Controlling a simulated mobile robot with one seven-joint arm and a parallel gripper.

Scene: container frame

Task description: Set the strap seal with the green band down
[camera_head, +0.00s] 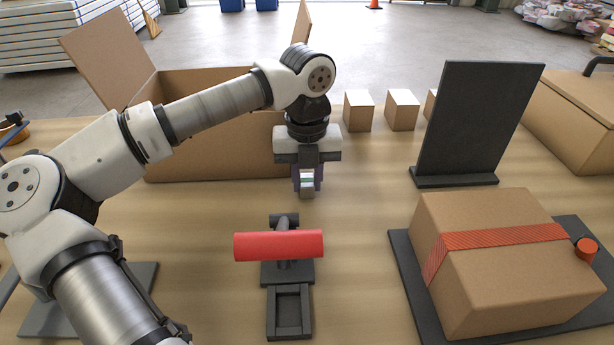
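My gripper (307,182) points straight down over the table, in front of the large open cardboard box. It is shut on a small pale block, which I take for the strap seal (307,190). A light green strip shows near the block's top, but it is too small to read clearly. The fingers hide part of its sides. The seal appears to be held above the table, just behind the dark stand with the red roll.
The red roll (279,245) lies across a dark stand with a shallow empty tray (289,311) in front. A taped carton (500,262) sits on a dark mat at right, below an upright black panel (480,115). The open box (215,140) and small boxes (402,110) stand behind.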

